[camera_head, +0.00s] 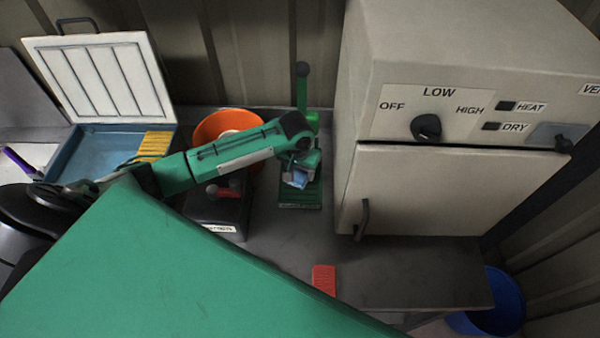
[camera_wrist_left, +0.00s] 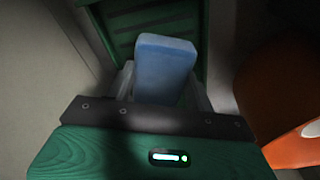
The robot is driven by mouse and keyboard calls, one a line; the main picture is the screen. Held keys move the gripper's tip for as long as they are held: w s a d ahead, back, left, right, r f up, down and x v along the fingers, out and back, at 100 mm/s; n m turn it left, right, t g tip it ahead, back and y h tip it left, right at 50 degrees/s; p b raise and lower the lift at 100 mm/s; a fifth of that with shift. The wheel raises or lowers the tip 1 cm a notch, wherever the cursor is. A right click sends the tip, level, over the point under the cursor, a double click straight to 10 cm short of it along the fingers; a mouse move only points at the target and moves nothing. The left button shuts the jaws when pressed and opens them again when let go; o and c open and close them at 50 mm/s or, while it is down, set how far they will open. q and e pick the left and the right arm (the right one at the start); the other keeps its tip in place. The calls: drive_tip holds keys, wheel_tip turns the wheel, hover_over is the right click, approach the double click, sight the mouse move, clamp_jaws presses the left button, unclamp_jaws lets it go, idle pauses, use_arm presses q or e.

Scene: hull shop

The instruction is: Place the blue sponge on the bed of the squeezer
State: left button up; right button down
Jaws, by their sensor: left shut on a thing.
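The blue sponge (camera_head: 297,179) is a small light-blue block held in my left gripper (camera_head: 303,178). In the left wrist view the sponge (camera_wrist_left: 164,68) stands between the two fingers of the left gripper (camera_wrist_left: 163,85), which is shut on it. The green squeezer (camera_head: 312,188) stands on the bench, with an upright lever topped by a dark knob. Its green ribbed bed (camera_wrist_left: 150,30) shows behind the sponge in the wrist view. The sponge is over the bed; I cannot tell whether they touch. My right gripper is not in view.
An orange bucket (camera_head: 228,122) stands left of the squeezer, with a dark box with a red lever (camera_head: 222,200) in front of it. A large beige oven (camera_head: 440,190) is close on the right. A red block (camera_head: 324,279) lies on the bench front. A blue bin (camera_head: 495,310) is lower right.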

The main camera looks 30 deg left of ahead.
sight(300, 172)
use_arm(q)
wheel_tip(300, 172, down, 2)
drive_tip(key=shift+s+f+p, duration=0.1)
drive_tip(key=shift+p, duration=0.25)
drive_tip(key=shift+f, duration=0.4)
drive_tip(key=o, duration=0.9)
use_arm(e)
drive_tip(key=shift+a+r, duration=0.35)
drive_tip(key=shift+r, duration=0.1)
use_arm(q)
drive_tip(key=shift+r, duration=0.1)
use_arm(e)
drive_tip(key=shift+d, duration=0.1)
